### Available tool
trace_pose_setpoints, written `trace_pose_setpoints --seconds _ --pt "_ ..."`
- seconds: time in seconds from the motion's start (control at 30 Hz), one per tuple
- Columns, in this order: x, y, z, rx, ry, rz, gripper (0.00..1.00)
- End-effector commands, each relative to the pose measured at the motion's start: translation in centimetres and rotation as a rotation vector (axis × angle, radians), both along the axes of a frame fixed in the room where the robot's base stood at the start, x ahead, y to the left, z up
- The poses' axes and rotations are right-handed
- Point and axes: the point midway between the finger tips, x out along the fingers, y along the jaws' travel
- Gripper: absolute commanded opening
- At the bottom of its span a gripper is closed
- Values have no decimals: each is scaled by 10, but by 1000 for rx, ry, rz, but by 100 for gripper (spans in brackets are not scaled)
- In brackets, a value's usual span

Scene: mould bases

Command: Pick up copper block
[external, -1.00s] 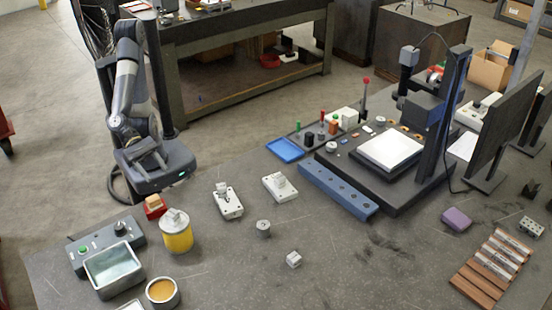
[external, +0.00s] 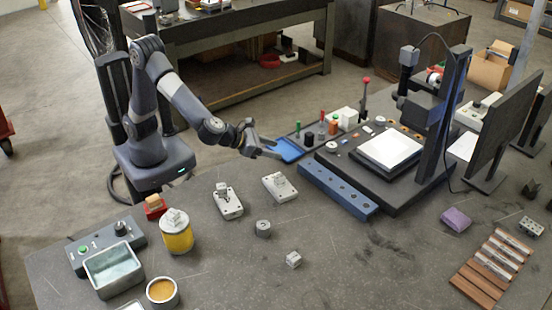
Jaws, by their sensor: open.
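I cannot tell for sure which thing is the copper block. A small tan-orange block (external: 154,200) sits on a red base at the left edge of the grey table. A small orange piece (external: 333,127) stands among coloured pieces by the black machine plate. My gripper (external: 270,150) is open and reaches out over the table's far edge, close to the blue tray (external: 289,149). It appears empty, and it is well to the right of the tan-orange block.
Two white mould bases (external: 228,202) (external: 281,187) stand mid-table. A yellow canister (external: 177,234), a metal tray (external: 115,267) and a control box (external: 104,246) are at left. A long blue bar (external: 337,190) fronts the machine plate. The front middle is mostly clear.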

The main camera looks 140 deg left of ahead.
Motion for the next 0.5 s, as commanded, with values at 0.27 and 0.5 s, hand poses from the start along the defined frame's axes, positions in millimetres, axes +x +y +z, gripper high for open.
trace_pose_setpoints --seconds 0.27,0.5 --pt "-35 182 -16 -13 -3 323 51" --pt "-70 254 -26 -18 -5 450 51"
